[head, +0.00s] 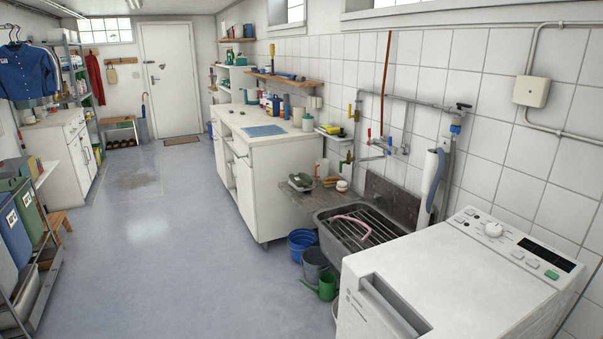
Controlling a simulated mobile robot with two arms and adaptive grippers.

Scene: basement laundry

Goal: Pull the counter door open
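A white counter (285,190) stands right of the middle in the head view, along the tiled wall. Its front faces left and shows at a steep angle. A pale door panel (244,186) is on the near part of that front and looks shut. Open shelf spaces (229,170) show farther along the front. The door's handle is too small to tell. Neither of my grippers is in view.
A grey sink (365,238) and a white washing machine (450,280) stand at the near right. A blue bucket (301,243) and a green watering can (326,287) sit on the floor. Crates (12,240) line the left. The middle floor (150,240) is clear.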

